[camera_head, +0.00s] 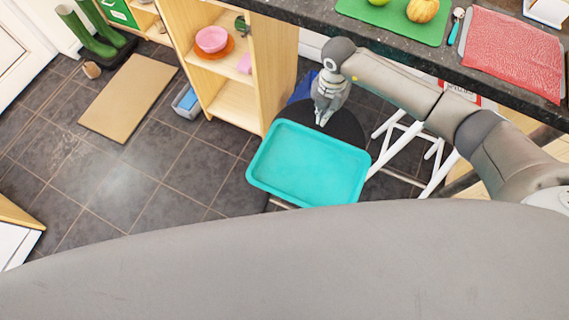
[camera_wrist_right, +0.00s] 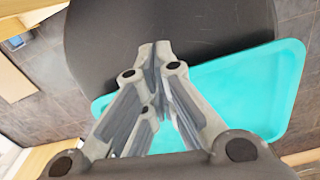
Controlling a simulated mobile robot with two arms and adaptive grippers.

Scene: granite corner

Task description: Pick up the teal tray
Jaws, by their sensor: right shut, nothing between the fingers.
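The teal tray (camera_head: 308,165) lies on a dark round seat (camera_head: 345,124) in the head view, part of it reaching past the seat's near edge. My right gripper (camera_head: 321,121) is shut and empty, at the tray's far edge over the seat. In the right wrist view the shut fingertips (camera_wrist_right: 155,45) show over the dark seat, beside the tray (camera_wrist_right: 245,95). The gripper hides part of the tray there. I cannot tell whether the fingers touch the tray. My left gripper is not in view.
A wooden shelf (camera_head: 275,65) with a pink bowl (camera_head: 211,39) stands left of the seat. A dark counter (camera_head: 480,70) with a green board (camera_head: 385,18) and red cloth (camera_head: 512,52) runs along the right. White folding legs (camera_head: 404,148) stand under it. The tiled floor at left is mostly clear.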

